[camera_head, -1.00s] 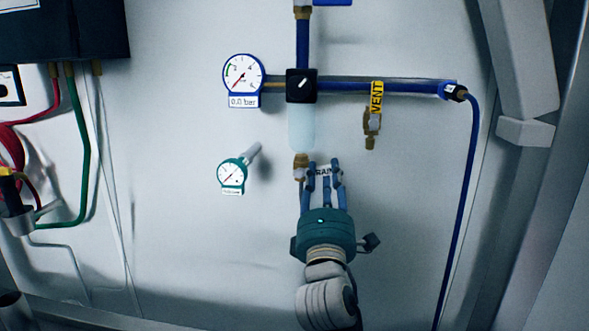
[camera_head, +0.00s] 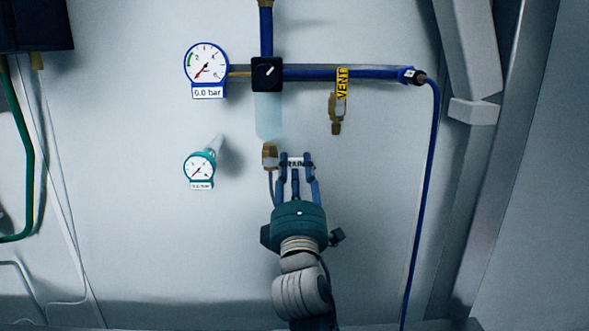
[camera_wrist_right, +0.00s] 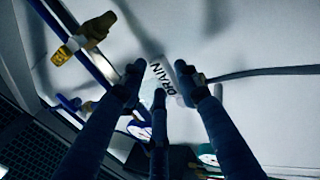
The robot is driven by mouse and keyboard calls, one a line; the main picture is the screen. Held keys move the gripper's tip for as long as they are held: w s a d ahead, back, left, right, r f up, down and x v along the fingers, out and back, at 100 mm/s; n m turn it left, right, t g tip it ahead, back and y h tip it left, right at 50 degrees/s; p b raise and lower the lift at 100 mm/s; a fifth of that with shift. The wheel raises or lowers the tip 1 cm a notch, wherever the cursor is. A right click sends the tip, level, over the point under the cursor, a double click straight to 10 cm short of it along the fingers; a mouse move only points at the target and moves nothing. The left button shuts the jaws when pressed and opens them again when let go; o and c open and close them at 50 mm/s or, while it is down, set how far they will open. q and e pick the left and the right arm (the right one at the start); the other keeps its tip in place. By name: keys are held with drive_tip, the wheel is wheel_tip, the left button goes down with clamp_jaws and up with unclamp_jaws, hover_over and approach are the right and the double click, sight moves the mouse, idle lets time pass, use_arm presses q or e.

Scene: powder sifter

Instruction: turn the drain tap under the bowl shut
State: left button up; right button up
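The clear bowl (camera_head: 269,115) hangs under a black square block on the blue pipe. A brass drain fitting (camera_head: 270,155) sits at its lower end. A white DRAIN label (camera_head: 297,163) is just right of that fitting, and also shows in the right wrist view (camera_wrist_right: 163,82). My right gripper (camera_head: 297,160) reaches up from below, its three fingers apart around the label. In the wrist view the gripper (camera_wrist_right: 160,78) is open, with the label between its fingertips; contact cannot be told. The tap's handle is not clearly seen. My left gripper is not in view.
A blue-rimmed gauge (camera_head: 206,63) above a 0.0 bar plate is upper left. A teal gauge (camera_head: 199,168) sticks out left of the drain. A brass vent tap (camera_head: 336,112) with a yellow VENT tag hangs upper right. A blue hose (camera_head: 424,200) runs down the right side.

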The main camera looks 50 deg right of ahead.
drive_tip(key=shift+o, duration=1.2)
drive_tip(key=shift+f, duration=0.25)
drive_tip(key=shift+w+r, duration=0.1)
drive_tip(key=shift+r, duration=0.3)
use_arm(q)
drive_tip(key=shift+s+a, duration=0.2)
use_arm(e)
wheel_tip(320, 180, up, 9)
drive_tip(key=shift+r, duration=0.15)
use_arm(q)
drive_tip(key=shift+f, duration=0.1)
